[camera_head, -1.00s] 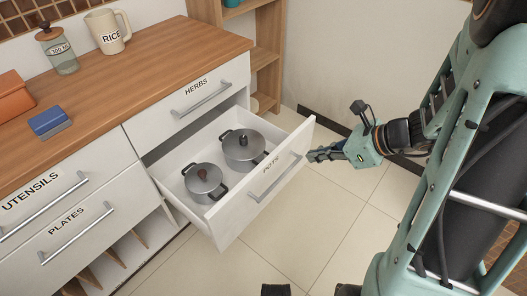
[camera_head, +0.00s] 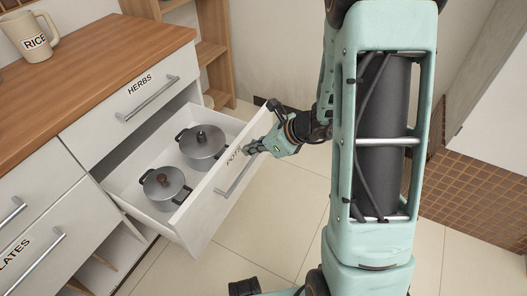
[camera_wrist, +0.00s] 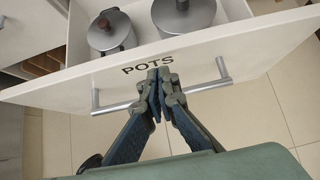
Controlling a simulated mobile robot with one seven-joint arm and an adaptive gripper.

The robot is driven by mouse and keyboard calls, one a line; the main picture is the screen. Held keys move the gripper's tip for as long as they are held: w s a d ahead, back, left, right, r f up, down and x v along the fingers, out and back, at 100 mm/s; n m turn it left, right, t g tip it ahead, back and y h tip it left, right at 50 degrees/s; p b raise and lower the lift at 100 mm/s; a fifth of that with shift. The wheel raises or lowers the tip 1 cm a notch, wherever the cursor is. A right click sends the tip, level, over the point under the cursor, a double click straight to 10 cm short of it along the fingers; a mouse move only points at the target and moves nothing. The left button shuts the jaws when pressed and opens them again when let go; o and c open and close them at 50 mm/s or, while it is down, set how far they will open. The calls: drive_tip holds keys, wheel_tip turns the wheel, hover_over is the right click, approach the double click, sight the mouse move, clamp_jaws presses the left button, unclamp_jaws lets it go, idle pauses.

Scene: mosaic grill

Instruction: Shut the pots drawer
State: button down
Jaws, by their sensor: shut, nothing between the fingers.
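The pots drawer (camera_head: 208,212) stands pulled out below the herbs drawer, with two grey lidded pots inside, a nearer one (camera_head: 163,186) and a farther one (camera_head: 203,147). Its white front, lettered POTS, shows in the wrist view (camera_wrist: 215,50), with its silver bar handle (camera_wrist: 108,108) below the lettering. My gripper (camera_head: 250,150) is at the front's outer face, near the lettering. In the wrist view my gripper (camera_wrist: 158,72) has its fingers together and empty, just over the handle's middle. I cannot tell whether the fingertips touch the front.
The herbs drawer (camera_head: 112,122) above is shut. A wooden countertop (camera_head: 90,75) holds a cream RICE mug (camera_head: 30,38). An open wooden shelf (camera_head: 212,50) stands beyond the cabinet. The tiled floor (camera_head: 265,225) before the drawer is clear.

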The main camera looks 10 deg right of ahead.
drive_tip(key=shift+w+a, duration=0.6)
drive_tip(key=shift+a, duration=0.1)
drive_tip(key=shift+a, duration=0.1)
